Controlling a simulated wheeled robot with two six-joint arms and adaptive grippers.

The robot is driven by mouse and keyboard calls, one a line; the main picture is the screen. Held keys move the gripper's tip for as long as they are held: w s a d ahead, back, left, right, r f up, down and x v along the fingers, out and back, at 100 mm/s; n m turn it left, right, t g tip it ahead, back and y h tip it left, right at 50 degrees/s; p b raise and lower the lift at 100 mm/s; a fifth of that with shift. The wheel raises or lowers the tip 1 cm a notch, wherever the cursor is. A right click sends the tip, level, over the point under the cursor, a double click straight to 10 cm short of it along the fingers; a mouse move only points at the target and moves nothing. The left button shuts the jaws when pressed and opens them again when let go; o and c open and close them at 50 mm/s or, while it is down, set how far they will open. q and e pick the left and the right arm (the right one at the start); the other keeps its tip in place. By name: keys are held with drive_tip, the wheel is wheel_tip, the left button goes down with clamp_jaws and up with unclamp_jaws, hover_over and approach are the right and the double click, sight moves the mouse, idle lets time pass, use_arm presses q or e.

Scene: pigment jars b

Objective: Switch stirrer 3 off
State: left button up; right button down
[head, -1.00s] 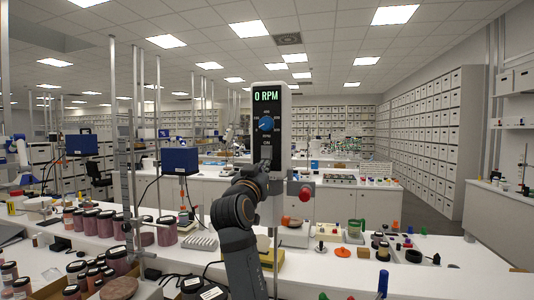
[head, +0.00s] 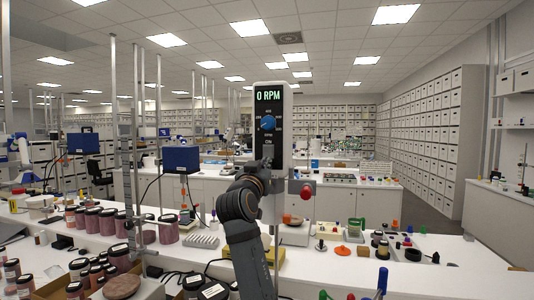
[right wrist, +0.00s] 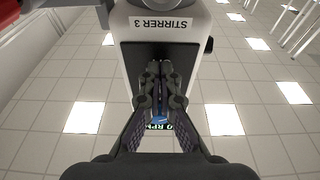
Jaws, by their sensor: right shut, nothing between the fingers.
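Stirrer 3 (head: 287,122) is an upright white unit with a black front panel in the head view. Its green display (head: 268,95) reads 0 RPM. A blue round knob (head: 268,123) with small markings around it sits below the display. My right gripper (head: 264,164) is shut and empty, low in front of the panel and below the knob. In the right wrist view the shut fingers (right wrist: 159,68) lie over the panel, under the "STIRRER 3" label (right wrist: 161,23). They hide much of the panel; I cannot tell whether they touch it. My left gripper is not in view.
A red knob (head: 306,192) sticks out at the stirrer's right side. A blue stirrer unit (head: 181,160) and metal posts stand to the left. Dark-lidded jars (head: 108,222) crowd the left bench. Small coloured items stand on the right bench.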

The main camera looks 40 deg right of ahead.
drive_tip(key=v, duration=0.2)
drive_tip(key=r+b+v, duration=0.1)
drive_tip(key=v, duration=0.1)
drive_tip(key=shift+a, duration=0.1)
wheel_tip(320, 180, up, 10)
idle(0.6)
drive_tip(key=shift+f, duration=0.1)
